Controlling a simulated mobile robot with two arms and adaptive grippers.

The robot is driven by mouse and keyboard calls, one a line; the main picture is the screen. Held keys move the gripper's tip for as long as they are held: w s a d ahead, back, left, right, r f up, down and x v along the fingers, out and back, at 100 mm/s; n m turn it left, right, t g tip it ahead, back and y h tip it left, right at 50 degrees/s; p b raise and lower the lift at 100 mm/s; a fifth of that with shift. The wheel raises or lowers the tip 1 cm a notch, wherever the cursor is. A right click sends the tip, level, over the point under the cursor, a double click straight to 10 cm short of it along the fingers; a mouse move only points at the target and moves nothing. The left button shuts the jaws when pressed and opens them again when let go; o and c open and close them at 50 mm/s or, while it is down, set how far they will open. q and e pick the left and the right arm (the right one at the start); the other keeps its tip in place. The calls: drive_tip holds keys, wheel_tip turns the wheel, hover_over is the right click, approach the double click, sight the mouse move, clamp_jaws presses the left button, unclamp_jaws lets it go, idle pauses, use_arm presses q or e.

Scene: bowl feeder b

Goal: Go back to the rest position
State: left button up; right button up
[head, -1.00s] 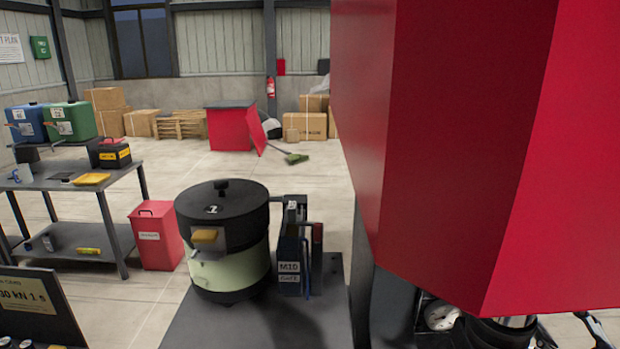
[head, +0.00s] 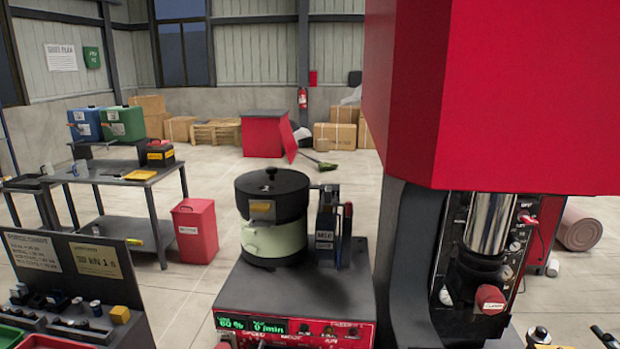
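No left gripper shows in the head view. A small dark angular piece (head: 606,337) at the lower right edge may be part of my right gripper; it is cut off, and I cannot tell its state. The bowl feeder (head: 272,215), a black drum with a pale green lower band, stands on a grey-topped machine (head: 290,292) with a lit green display. To its right rises a press with a large red head (head: 490,100). Its bright steel ram (head: 489,222) shows below the head.
A dark bench with labelled panels (head: 75,265) and small parts fills the lower left. Behind it are a grey table (head: 110,172), a red bin (head: 195,230) and a red cabinet (head: 263,135). Cartons (head: 334,136) stand by the back wall.

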drive_tip(key=s+a+f+m+g, duration=0.3)
drive_tip(key=a+f+g, duration=0.1)
drive_tip(key=f, duration=0.5)
drive_tip(key=s+a+f+m+g, duration=0.2)
drive_tip(key=s+a+f+g, duration=0.15)
drive_tip(key=f, duration=0.45)
drive_tip(key=s+a+f+m+g+y, duration=0.1)
drive_tip(key=s+a+f+g+y, duration=0.25)
drive_tip(key=a, duration=0.55)
drive_tip(key=s+a+f+g, duration=0.35)
drive_tip(key=s+a, duration=0.35)
drive_tip(key=a, duration=0.3)
wheel_tip(320, 180, down, 30)
drive_tip(key=s+f+b, duration=0.1)
drive_tip(key=s+b, duration=0.1)
drive_tip(key=b, duration=0.2)
use_arm(q)
wheel_tip(320, 180, down, 7)
drive_tip(key=b, duration=0.2)
drive_tip(key=shift+s+r, duration=0.15)
drive_tip(key=shift+s, duration=0.05)
use_arm(e)
drive_tip(key=s+d+f+g, duration=0.2)
drive_tip(key=s+d+f, duration=0.1)
drive_tip(key=s+f, duration=1.3)
wheel_tip(320, 180, down, 3)
drive_tip(key=shift+s+r, duration=0.1)
drive_tip(key=shift+s, duration=0.15)
